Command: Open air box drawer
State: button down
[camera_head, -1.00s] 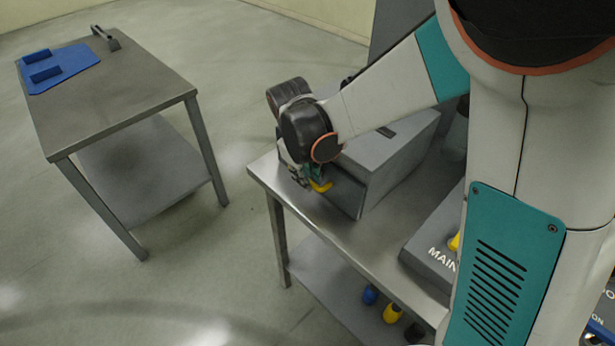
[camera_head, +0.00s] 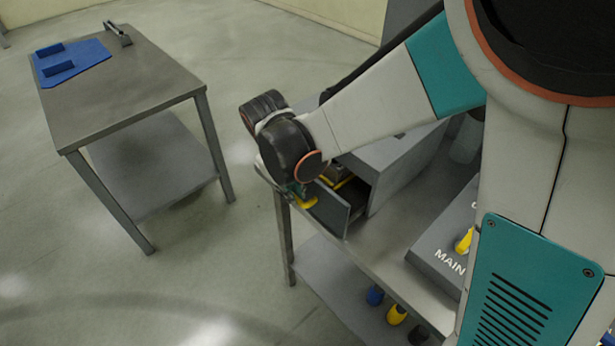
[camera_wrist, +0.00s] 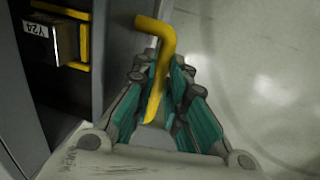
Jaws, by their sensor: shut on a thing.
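The air box (camera_head: 398,168) is a grey box on a metal table, and its drawer (camera_head: 328,211) stands partly pulled out at the left end. A yellow handle (camera_head: 305,202) is on the drawer front. In the wrist view, my gripper (camera_wrist: 163,92) is shut on the yellow handle (camera_wrist: 158,34), with the fingers on both sides of it. In the head view, my gripper (camera_head: 297,190) is mostly hidden under my wrist. A part with a yellow frame and a label "Y24" (camera_wrist: 58,38) shows inside the open drawer.
A grey box marked "MAIN" (camera_head: 440,250) stands to the right on the same table. Blue and yellow items (camera_head: 396,314) lie on the lower shelf. A second table (camera_head: 130,85) at the left carries a blue plate (camera_head: 85,62). Open floor lies between the tables.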

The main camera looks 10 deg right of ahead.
jog(key=s+a, duration=0.5)
jog(key=a, duration=0.2)
jog(key=shift+s, duration=0.1)
jog(key=c, duration=1.9)
grip_release()
